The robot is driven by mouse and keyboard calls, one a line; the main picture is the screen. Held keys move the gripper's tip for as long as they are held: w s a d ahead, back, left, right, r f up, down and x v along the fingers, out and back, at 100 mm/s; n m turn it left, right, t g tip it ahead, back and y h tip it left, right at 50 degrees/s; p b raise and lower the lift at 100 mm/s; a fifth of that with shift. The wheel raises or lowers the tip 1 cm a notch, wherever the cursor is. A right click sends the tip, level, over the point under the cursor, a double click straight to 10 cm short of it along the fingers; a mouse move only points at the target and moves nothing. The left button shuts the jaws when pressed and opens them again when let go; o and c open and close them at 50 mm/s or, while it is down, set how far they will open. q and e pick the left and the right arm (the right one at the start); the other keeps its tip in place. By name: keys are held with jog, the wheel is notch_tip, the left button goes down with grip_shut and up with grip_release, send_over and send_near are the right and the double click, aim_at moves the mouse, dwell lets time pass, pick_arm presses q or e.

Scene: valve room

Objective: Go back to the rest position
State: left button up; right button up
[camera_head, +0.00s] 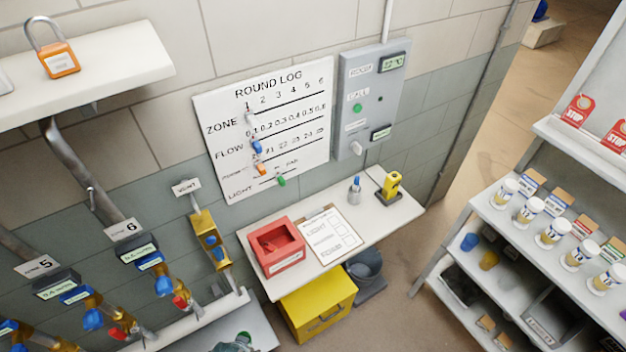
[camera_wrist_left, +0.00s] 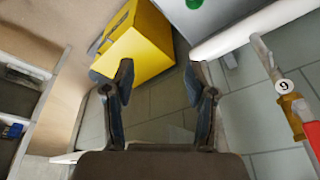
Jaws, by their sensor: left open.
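My left gripper (camera_wrist_left: 160,85) shows in the left wrist view with its two dark fingers spread apart. The yellow bin (camera_wrist_left: 137,45) is beyond the left finger in that view. In the head view a small dark grey part, perhaps of my left gripper, shows at the bottom edge, and I cannot make out fingers there. My right gripper is in neither view.
A wall shelf (camera_head: 250,235) carries a red box (camera_head: 273,247), a clipboard (camera_head: 332,235) and a yellow device (camera_head: 391,185). The yellow bin (camera_head: 318,305) stands below. Valve pipes (camera_head: 205,240) line the left wall. A rack with jars (camera_head: 480,207) stands right; floor between is clear.

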pick_arm(q)
jog(key=s+f+g, duration=0.1)
jog(key=s+f, duration=0.2)
jog(key=f, duration=0.8)
jog(key=s+f, duration=0.2)
jog(key=f, duration=0.8)
jog(key=s+a+f+g, duration=0.1)
jog(key=s+a+f, duration=0.2)
jog(key=s+f, duration=1)
jog(key=s, duration=0.3)
jog(key=shift+c, duration=1.4)
jog(key=shift+s, duration=0.1)
